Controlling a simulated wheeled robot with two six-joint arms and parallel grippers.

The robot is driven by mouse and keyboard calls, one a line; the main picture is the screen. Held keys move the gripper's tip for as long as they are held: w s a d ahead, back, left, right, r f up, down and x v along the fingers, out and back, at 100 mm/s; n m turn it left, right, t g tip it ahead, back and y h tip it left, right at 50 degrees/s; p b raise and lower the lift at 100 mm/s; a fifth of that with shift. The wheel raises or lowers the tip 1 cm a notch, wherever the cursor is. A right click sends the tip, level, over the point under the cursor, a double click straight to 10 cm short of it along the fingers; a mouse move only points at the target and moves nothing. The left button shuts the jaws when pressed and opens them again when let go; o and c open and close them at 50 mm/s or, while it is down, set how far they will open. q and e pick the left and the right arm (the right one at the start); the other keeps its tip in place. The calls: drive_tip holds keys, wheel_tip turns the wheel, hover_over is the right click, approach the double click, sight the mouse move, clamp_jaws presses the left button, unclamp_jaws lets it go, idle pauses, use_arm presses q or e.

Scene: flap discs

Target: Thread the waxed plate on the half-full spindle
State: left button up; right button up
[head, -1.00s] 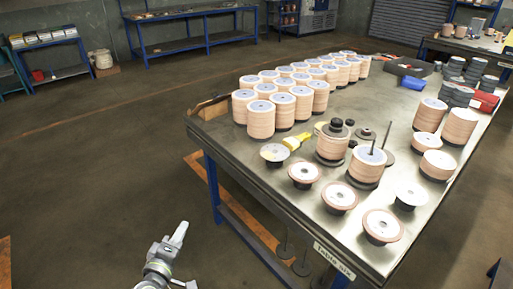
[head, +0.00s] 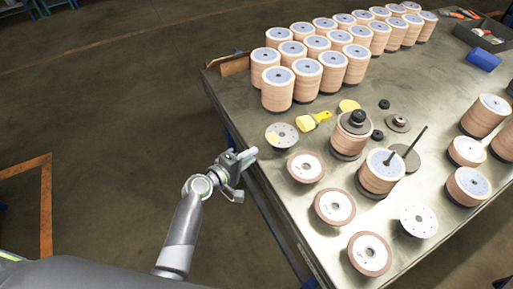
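A grey plate with a yellowish patch (head: 283,138), apparently the waxed one, lies near the table's left edge. Another stack (head: 350,138) is topped by dark fittings. My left gripper (head: 247,175) is open and empty, by the table's left edge, below and left of the patched plate. My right gripper is not in view.
Three brown-rimmed discs (head: 335,207) stand along the front edge. Rows of tall disc stacks (head: 306,80) fill the back.

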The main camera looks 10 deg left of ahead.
sight(274, 141)
use_arm(q)
drive_tip(key=b+x, duration=0.1)
drive_tip(key=x, duration=0.3)
drive_tip(key=shift+w+d+f+b, duration=0.15)
drive_tip(key=shift+w+b, duration=0.05)
drive_tip(key=shift+b, duration=0.2)
drive_tip(key=shift+b+x, duration=1.1)
drive_tip(key=shift+x, duration=1.3)
drive_tip(key=shift+w, duration=0.1)
drive_tip(key=shift+c, duration=0.3)
clamp_jaws()
drive_tip(key=shift+r, duration=0.2)
